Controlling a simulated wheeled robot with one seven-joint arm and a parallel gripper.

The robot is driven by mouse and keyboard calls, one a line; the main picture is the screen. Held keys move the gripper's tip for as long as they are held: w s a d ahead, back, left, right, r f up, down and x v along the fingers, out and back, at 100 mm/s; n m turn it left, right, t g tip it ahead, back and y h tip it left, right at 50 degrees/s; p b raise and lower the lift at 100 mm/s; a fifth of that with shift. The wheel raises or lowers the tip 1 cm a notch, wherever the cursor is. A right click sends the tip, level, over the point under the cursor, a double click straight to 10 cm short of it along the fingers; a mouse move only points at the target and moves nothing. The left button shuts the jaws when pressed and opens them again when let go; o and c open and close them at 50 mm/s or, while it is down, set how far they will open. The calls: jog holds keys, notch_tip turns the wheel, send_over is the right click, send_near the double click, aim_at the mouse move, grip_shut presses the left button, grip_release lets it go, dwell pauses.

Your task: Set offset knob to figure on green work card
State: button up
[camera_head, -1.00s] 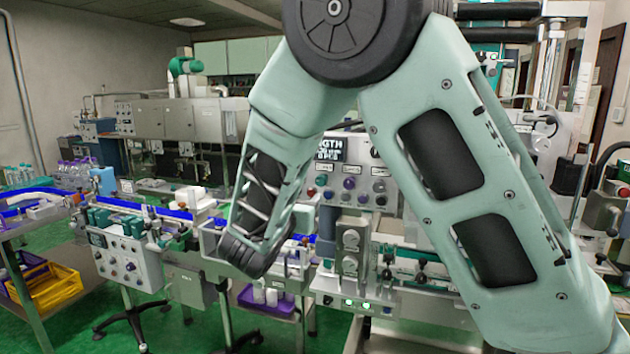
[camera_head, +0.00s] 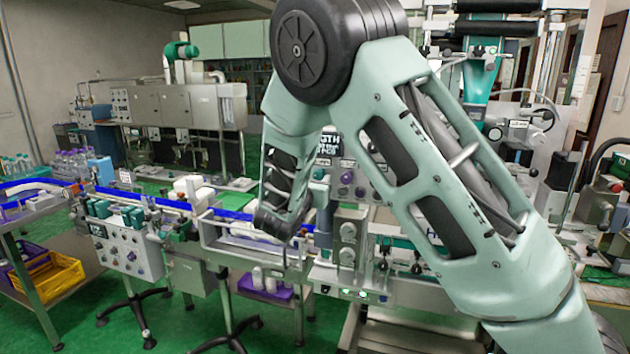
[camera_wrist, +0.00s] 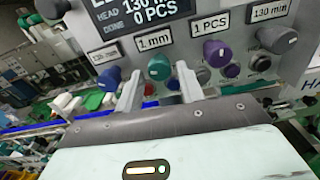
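In the wrist view a grey control panel carries a row of knobs under small plates. A green knob (camera_wrist: 158,68) sits below a plate reading 1 mm (camera_wrist: 154,41). No plate legibly reads offset. My gripper (camera_wrist: 160,72) is open, its two fingers apart with the green knob showing between the tips; contact is unclear. I cannot make out a green work card.
A dark display (camera_wrist: 140,12) above the knobs reads 130 and 0 PCS, partly cut off. Smaller knobs and buttons (camera_wrist: 231,71) sit close below the row. In the head view my arm covers much of the panel (camera_head: 350,205). A conveyor machine (camera_head: 125,245) stands left.

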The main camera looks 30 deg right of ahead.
jog(key=c, duration=0.6)
jog(key=shift+f+b, duration=0.15)
jog(key=shift+b, duration=0.25)
jog(key=m+b, duration=1.6)
jog(key=b, duration=1.7)
jog(key=shift+b, duration=0.3)
jog(key=o, duration=1)
jog(key=shift+r, duration=0.2)
